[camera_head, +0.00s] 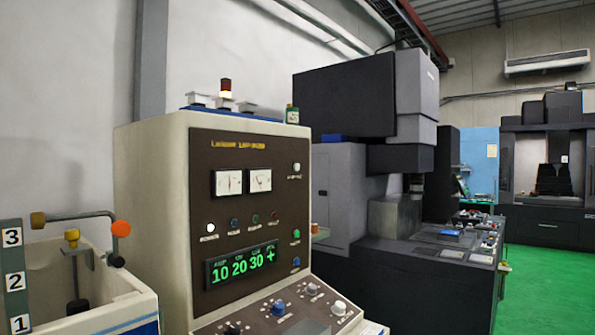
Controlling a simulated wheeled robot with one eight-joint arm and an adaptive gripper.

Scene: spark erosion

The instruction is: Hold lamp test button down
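A beige control cabinet (155,200) with a dark brown front panel (240,195) stands left of centre. A row of small round lamps or buttons crosses the panel: a bright white one (210,227), a blue one (235,222), a green one (255,219) and a dark red one (274,216). Down the right edge are a white button (297,167), a green one (296,233) and a blue one (296,261). Their labels are too small to read, so I cannot tell which is the lamp test button. My gripper is not in view.
Two meters (229,182) and a green-digit display (241,266) share the panel. A sloped console with knobs (338,307) juts out below. A tank (120,285) with an orange-ended lever (121,228) stands left. A dark machine (420,275) stands right; green floor (545,280) is clear beyond.

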